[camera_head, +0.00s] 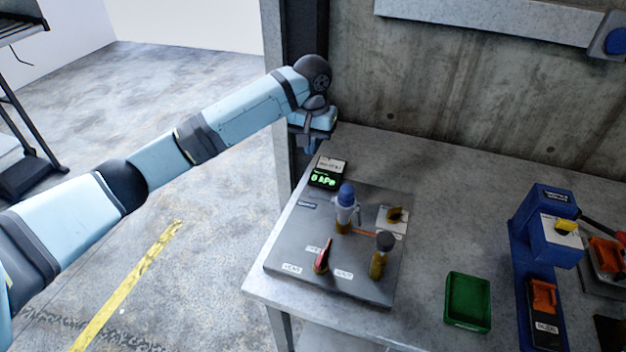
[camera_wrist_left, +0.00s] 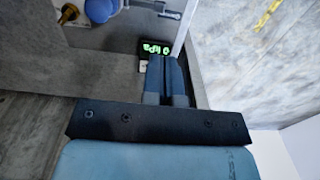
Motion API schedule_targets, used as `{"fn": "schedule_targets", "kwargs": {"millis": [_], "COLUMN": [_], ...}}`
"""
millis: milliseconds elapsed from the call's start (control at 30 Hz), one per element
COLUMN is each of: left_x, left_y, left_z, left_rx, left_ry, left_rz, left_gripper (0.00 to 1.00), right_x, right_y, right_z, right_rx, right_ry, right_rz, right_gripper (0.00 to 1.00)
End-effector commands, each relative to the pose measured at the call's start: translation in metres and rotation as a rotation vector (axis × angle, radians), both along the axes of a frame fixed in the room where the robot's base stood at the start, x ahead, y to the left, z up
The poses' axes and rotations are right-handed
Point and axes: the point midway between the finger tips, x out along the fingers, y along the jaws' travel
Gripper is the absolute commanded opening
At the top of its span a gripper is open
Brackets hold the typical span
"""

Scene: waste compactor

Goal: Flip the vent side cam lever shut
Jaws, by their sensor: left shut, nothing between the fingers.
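A grey panel (camera_head: 290,245) lies on the bench and bears several fittings. A red-handled lever (camera_head: 323,256) stands tilted near its front edge, between two small white labels that I cannot read surely. I cannot tell which side is vent. A blue-capped fitting (camera_head: 346,205) stands at the middle, and a black-knobbed brass one (camera_head: 382,256) stands at the right. My left gripper (camera_head: 310,150) is shut and empty, above the bench's back left corner, apart from the fittings. Its closed fingers (camera_wrist_left: 167,62) show in the left wrist view. My right gripper is not visible.
A green-lit display (camera_head: 323,179) reading 0 kPa sits at the panel's back left. A yellow-black knob (camera_head: 395,214) is on a white plate. A green tray (camera_head: 468,301) and a blue machine (camera_head: 545,235) stand to the right. The back bench is clear before the concrete wall.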

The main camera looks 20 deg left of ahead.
Motion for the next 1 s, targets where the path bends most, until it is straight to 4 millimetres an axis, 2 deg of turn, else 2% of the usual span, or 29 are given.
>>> {"fn": "schedule_targets", "kwargs": {"millis": [167,500,700,833,1000], "left_x": [-0.001,-0.001,0.0,0.0,0.0], "left_y": [0.0,0.0,0.0,0.0,0.0], "left_z": [-0.019,-0.09,-0.122,-0.134,-0.139], "left_rx": [0.001,0.001,0.001,0.0,0.0], "left_ry": [0.004,0.004,0.001,0.0,0.0], "left_rz": [0.0,0.0,0.0,-0.001,-0.001], "left_gripper": [0.0,0.0,0.0,0.0,0.0], "right_x": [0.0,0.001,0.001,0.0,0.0], "right_y": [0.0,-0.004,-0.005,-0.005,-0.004], "right_z": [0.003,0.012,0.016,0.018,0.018], "right_rx": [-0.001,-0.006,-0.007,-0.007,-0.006], "right_ry": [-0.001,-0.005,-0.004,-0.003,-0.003], "right_rz": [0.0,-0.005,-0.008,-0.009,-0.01], "right_gripper": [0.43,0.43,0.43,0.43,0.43]}}
